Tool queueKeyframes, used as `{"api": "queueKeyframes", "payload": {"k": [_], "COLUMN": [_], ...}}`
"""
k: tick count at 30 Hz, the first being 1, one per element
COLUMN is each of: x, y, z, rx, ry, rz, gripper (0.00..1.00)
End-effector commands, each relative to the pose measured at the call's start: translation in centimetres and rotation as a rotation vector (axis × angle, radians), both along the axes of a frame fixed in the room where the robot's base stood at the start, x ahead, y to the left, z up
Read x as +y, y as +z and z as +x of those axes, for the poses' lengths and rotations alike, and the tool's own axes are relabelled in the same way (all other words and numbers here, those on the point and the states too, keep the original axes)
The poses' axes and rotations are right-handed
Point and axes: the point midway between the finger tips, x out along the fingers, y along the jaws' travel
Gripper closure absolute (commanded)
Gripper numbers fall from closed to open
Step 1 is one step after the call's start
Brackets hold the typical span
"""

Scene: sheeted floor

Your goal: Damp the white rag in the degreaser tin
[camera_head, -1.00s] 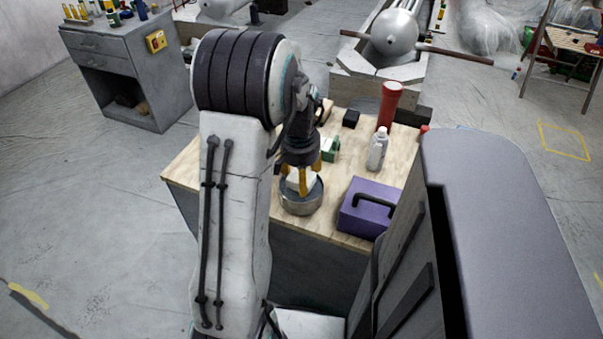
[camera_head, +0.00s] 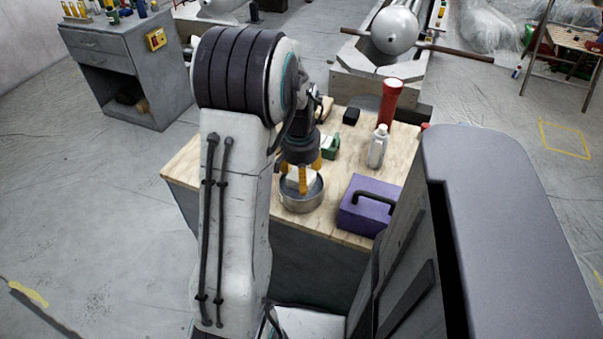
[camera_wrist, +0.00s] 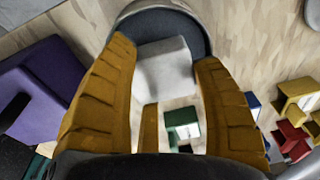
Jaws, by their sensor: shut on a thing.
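The white rag (camera_wrist: 165,72) is a pale folded block between my gripper's yellow fingers in the wrist view. In the head view the rag (camera_head: 292,176) shows as a small white patch at the tin's mouth, partly covered by a finger. My gripper (camera_head: 303,177) points down over the tin and is shut on the rag. The degreaser tin (camera_head: 302,204) is a round grey metal pot on the wooden bench top. Its rim (camera_wrist: 150,8) and dark inside show at the top of the wrist view, behind the rag. I cannot tell how deep the rag sits.
A purple box with a black handle (camera_head: 368,205) stands right of the tin. Behind are a silver bottle (camera_head: 378,147), a red cylinder (camera_head: 390,102), a green item (camera_head: 330,146) and a black block (camera_head: 351,116). Red and yellow blocks (camera_wrist: 291,136) show in the wrist view.

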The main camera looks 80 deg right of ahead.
Motion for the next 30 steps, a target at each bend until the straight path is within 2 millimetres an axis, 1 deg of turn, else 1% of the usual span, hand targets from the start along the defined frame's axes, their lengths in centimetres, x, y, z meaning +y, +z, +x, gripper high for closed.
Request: {"api": "queueKeyframes", "payload": {"k": [30], "x": [0.02], "y": [-0.93], "z": [0.01], "rx": [0.000], "ry": [0.000], "rz": [0.001], "gripper": [0.68]}}
